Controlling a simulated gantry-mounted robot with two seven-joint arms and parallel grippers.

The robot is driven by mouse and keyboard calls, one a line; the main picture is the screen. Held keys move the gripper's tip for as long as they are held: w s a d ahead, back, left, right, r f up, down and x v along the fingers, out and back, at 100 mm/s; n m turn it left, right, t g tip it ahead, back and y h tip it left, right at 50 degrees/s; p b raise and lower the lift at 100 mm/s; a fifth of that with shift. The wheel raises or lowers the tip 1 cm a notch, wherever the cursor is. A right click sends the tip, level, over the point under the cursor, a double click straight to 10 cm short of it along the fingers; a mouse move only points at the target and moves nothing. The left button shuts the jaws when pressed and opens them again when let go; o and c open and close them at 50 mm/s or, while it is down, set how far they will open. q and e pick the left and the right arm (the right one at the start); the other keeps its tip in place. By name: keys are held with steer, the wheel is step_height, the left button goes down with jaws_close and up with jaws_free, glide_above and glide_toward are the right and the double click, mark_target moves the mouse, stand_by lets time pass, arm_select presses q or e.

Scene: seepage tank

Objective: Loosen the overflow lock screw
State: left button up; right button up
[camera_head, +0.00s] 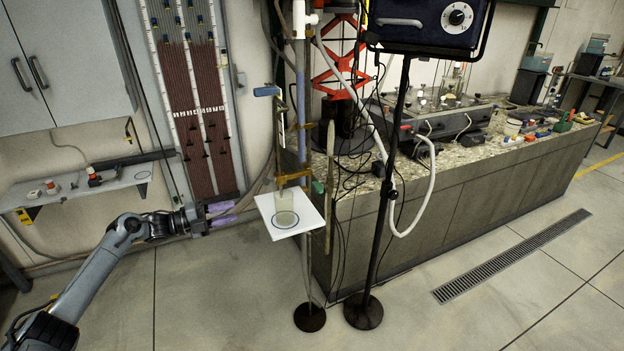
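My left arm comes in from the lower left. My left gripper (222,213) has two purple fingers with a gap between them, and nothing shows in the gap. It points right, to the left of a white plate (293,222) and apart from it. The plate carries a clear cylindrical vessel (285,205) on a slim stand. A blue clamp piece (266,91) and a brass-coloured clamp (293,177) sit on the upright above the plate. I cannot make out which small part is the overflow lock screw. My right gripper is not in view.
A black pole (380,235) on a round base carries a dark box (430,22) with a dial. A long bench (470,200) with equipment stands behind. A white hose (432,180) and cables hang near the pole. A small wall shelf (70,190) is at left.

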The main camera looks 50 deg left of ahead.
arm_select(q)
steer(key=m, duration=0.1)
glide_toward(266, 182)
steer(key=shift+a+f+b+x, duration=0.15)
steer(key=shift+b+x, duration=0.3)
steer(key=shift+x, duration=0.95)
steer(key=shift+a+b+x, duration=0.1)
steer(key=shift+b+x, duration=0.3)
steer(key=shift+x, duration=1)
steer(key=shift+a+f+b+x, duration=0.15)
steer(key=shift+b+x, duration=0.3)
steer(key=shift+x, duration=1)
steer(key=shift+w, duration=0.1)
steer(key=shift+c, duration=0.3)
jaws_close()
